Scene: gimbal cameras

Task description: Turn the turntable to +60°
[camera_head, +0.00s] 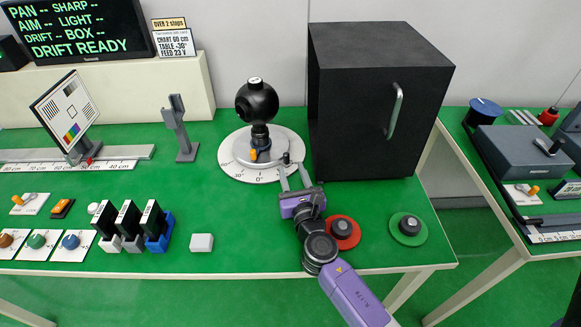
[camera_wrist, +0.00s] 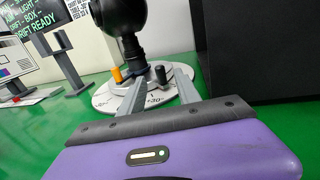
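The turntable (camera_head: 232,163) is a pale round disc with degree marks, and 0° faces the front. A black ball-shaped camera (camera_head: 258,102) stands on its hub, with an orange piece (camera_head: 253,155) at the foot. A short dark upright knob (camera_head: 287,158) sits at the disc's right front; it also shows in the wrist view (camera_wrist: 160,74). My gripper (camera_head: 291,165) is open at the disc's front right edge. In the wrist view its two fingers (camera_wrist: 160,78) reach along either side of the knob, with gaps visible; contact cannot be told.
A tall black box (camera_head: 365,110) stands close on the right. A grey post (camera_head: 180,130) and a test chart (camera_head: 65,110) are left. A sign (camera_head: 174,43) seems to read table 30°.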

